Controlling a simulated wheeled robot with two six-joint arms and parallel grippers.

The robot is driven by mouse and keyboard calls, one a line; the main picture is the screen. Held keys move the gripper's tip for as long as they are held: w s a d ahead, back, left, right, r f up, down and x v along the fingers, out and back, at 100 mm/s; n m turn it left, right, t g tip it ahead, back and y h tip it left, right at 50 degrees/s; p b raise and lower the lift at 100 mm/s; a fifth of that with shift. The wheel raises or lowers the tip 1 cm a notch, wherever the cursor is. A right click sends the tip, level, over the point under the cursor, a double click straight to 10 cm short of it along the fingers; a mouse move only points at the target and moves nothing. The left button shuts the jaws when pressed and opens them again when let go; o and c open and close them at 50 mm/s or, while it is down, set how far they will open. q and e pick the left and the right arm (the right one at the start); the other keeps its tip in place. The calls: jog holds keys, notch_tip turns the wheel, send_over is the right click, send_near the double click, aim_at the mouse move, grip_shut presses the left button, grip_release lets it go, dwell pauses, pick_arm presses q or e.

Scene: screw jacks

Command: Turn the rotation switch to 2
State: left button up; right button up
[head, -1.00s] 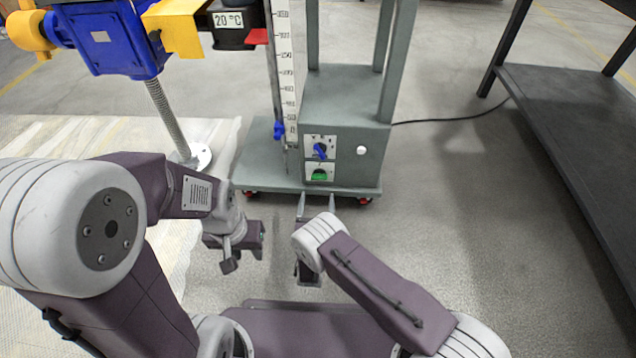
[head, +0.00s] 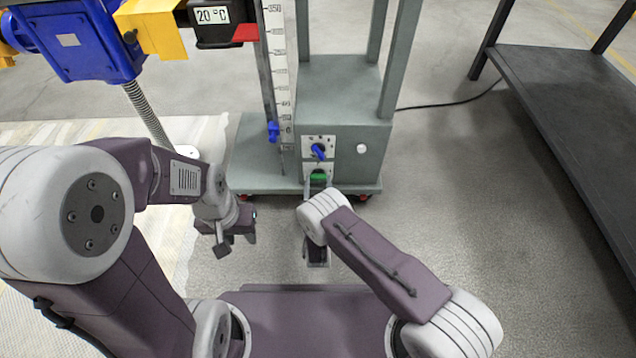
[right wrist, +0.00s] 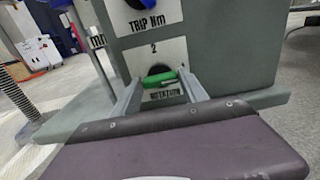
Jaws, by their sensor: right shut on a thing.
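The rotation switch is a green handle (head: 318,178) on a lower white plate on the front of the grey cart. In the right wrist view the green handle (right wrist: 160,81) lies roughly crosswise on a black round base, with "2" above it and "ROTATION" below. I cannot tell which mark it points to. My right gripper (right wrist: 159,86) has one finger at each end of the handle and is shut on it; in the head view the arm partly hides it. My left gripper (head: 237,243) hangs open and empty, left of the right arm and short of the cart.
A blue knob (head: 318,152) on the "TRIP Nm" plate sits just above the switch. A white button (head: 361,149) is to its right. A tall ruler (head: 281,80) with a blue slider and a blue-yellow jack stand at left.

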jog(key=n+p, duration=0.1)
jog(key=n, duration=0.3)
jog(key=n+p, duration=0.1)
jog(key=n, duration=0.3)
jog(key=shift+a+n, duration=0.1)
jog(key=shift+n, duration=0.2)
jog(key=n, duration=0.4)
jog(key=shift+n, duration=0.3)
jog(key=n, duration=0.4)
jog(key=shift+a+f+n, duration=0.1)
jog(key=shift+f+n, duration=0.05)
jog(key=shift+n, duration=0.15)
jog(key=o, duration=1.4)
